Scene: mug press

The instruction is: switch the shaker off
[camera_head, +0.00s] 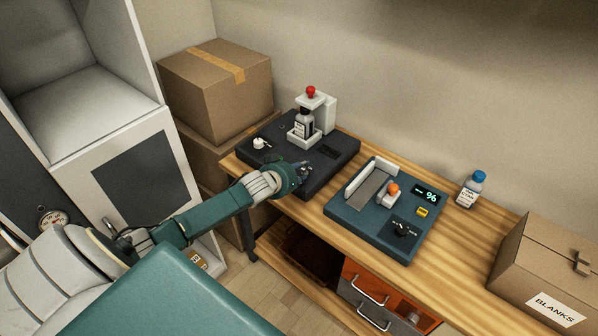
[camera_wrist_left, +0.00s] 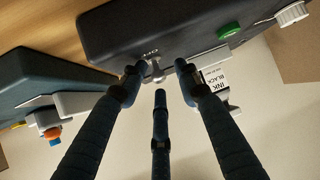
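The shaker appears to be the dark box-shaped machine (camera_head: 335,150) at the back of the bench. A bottle of black ink (camera_head: 303,124) stands in its white holder, under a red knob. My left gripper (camera_head: 304,172) is at the machine's front edge. In the wrist view its fingers (camera_wrist_left: 160,76) are spread and empty, with the switch between the two upper fingertips. I cannot tell whether they touch it. My right gripper is out of view.
A blue-teal machine (camera_head: 345,207) with a lit % display, orange knob and black dial stands close to the right. A blue-capped bottle (camera_head: 470,188) and a BLANKS carton (camera_head: 545,262) are farther right. Stacked cartons (camera_head: 215,90) stand to the left.

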